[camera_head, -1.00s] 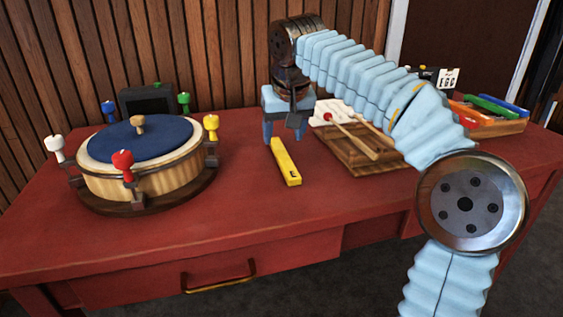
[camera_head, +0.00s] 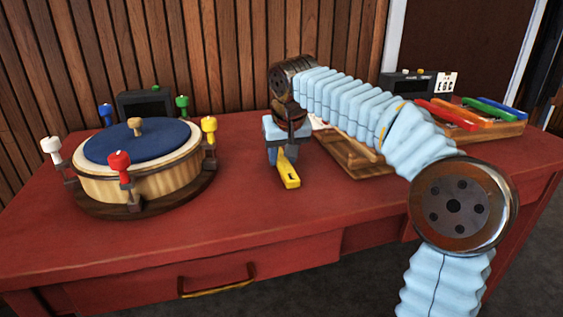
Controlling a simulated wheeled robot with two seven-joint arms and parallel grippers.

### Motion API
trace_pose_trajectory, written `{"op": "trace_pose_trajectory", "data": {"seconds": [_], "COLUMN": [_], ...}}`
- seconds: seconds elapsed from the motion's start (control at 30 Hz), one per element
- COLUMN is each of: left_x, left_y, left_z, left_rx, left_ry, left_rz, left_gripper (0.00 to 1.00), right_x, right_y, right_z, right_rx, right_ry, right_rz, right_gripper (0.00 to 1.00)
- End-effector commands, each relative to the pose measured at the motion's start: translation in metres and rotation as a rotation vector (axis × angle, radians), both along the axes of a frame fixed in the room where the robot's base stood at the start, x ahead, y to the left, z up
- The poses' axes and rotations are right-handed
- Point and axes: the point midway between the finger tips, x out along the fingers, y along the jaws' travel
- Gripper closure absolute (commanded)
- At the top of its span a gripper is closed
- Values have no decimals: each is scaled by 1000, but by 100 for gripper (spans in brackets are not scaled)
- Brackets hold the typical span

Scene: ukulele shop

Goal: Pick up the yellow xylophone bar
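The yellow xylophone bar (camera_head: 289,175) lies on the red table, left of the wooden xylophone frame. Its near end shows below my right gripper, and its far part is hidden behind the gripper. My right gripper (camera_head: 282,157) points down with its light blue fingers low over the bar, one on each side of it as far as I can see. Whether the fingers touch or clamp the bar does not show clearly. My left gripper is not in view.
A round drum (camera_head: 140,170) with coloured pegs and a blue top stands on the table (camera_head: 230,222) at left. The xylophone frame (camera_head: 348,158) with red, orange, green and blue bars is at right, partly behind my arm. The front middle of the table is clear.

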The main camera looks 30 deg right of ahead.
Motion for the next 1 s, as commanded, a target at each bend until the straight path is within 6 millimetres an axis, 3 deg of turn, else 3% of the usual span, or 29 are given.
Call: {"op": "trace_pose_trajectory", "data": {"seconds": [0.03,0.23,0.57,0.77,1.0], "left_x": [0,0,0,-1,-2], "left_y": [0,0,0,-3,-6], "left_z": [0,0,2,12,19], "left_rx": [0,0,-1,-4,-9], "left_ry": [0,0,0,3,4], "left_rz": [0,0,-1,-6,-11], "left_gripper": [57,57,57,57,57], "right_x": [0,0,0,0,-48], "right_y": [0,0,0,2,20], "right_z": [0,0,6,39,97], "right_rx": [0,0,1,0,-1], "right_ry": [0,0,-1,-4,-6], "right_rz": [0,0,0,2,3], "right_gripper": [72,100,100,100,100]}}
